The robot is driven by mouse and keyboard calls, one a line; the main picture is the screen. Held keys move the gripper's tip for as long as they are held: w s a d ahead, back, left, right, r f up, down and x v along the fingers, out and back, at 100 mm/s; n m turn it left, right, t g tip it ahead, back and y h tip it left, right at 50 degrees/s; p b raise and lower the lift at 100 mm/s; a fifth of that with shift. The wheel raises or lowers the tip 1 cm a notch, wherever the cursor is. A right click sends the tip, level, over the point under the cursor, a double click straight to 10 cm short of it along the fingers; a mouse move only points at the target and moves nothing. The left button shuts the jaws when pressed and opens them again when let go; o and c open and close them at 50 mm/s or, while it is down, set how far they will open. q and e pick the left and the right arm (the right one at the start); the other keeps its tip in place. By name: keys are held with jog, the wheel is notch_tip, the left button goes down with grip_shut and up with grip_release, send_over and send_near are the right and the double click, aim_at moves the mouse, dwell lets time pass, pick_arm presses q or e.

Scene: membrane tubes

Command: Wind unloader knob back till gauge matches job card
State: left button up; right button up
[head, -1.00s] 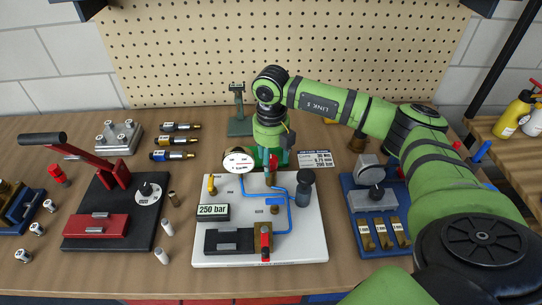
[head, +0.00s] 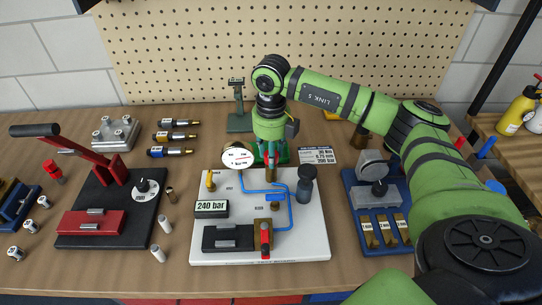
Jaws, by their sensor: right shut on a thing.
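My right gripper (head: 270,160) points down at the back of the white test board (head: 310,240). It is shut on the unloader knob, which is mostly hidden by the fingers. A brass body shows just below the fingertips. The round white gauge (head: 238,157) stands just left of the gripper; its needle is too small to read. The digital display (head: 210,207) at the board's left reads 240 bar. The job card (head: 318,156) lies behind the board to the right of the gripper; its small print is not clearly legible. My left gripper is not in view.
A red-lever press on a black base (head: 110,232) stands left. A blue fixture (head: 370,190) stands right, close to my arm. A dark cylinder (head: 307,182) and a red-handled valve (head: 265,238) rise from the board.

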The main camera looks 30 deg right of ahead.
jog(key=n+b, duration=0.1)
jog(key=n, duration=0.1)
jog(key=n+b, duration=0.2)
jog(key=shift+s+f+n, duration=0.1)
jog(key=shift+f+n, duration=0.1)
jog(key=shift+n, duration=0.1)
jog(key=shift+r+n+b, duration=0.1)
jog(key=shift+n+b, duration=1)
jog(key=shift+n, duration=1.5)
jog(key=shift+d, duration=0.1)
jog(key=o, duration=1.1)
jog(key=shift+o, duration=0.2)
jog(key=shift+r, duration=0.1)
